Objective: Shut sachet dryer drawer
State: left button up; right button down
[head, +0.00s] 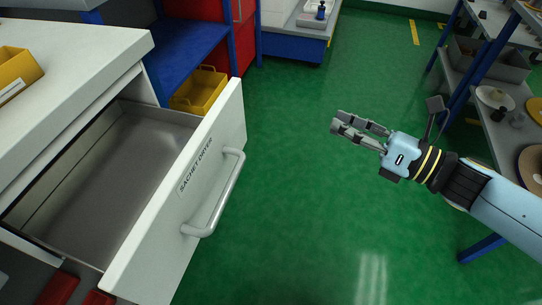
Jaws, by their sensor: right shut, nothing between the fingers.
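The sachet dryer drawer (180,205) is at the left in the head view, pulled well out of its white cabinet (75,75). Its white front carries a "SACHET DRYER" label and a curved metal handle (222,200). The grey metal inside (105,180) looks empty where it shows. My right gripper (335,119) comes in from the right, above the green floor. It is shut and empty, and apart from the drawer, to the right of the handle. My left gripper is not in view.
A yellow bin (200,92) sits on a blue shelf behind the drawer. Another yellow bin (18,72) stands on the cabinet top. A rack with grey shelves (490,100) holds several items at the right. Green floor (300,220) is clear between drawer and rack.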

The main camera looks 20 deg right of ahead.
jog(key=s+a+n+g+y+b, duration=0.2)
jog(key=a+n+g+y+b, duration=0.25)
jog(key=n, duration=0.35)
jog(key=n+b, duration=0.1)
jog(key=b, duration=0.2)
send_near(239, 126)
jog(key=x, duration=0.7)
jog(key=shift+a, duration=0.2)
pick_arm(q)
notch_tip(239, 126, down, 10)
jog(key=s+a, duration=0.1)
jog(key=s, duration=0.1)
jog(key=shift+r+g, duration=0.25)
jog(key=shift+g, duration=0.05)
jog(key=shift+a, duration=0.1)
pick_arm(e)
jog(key=shift+w, duration=0.1)
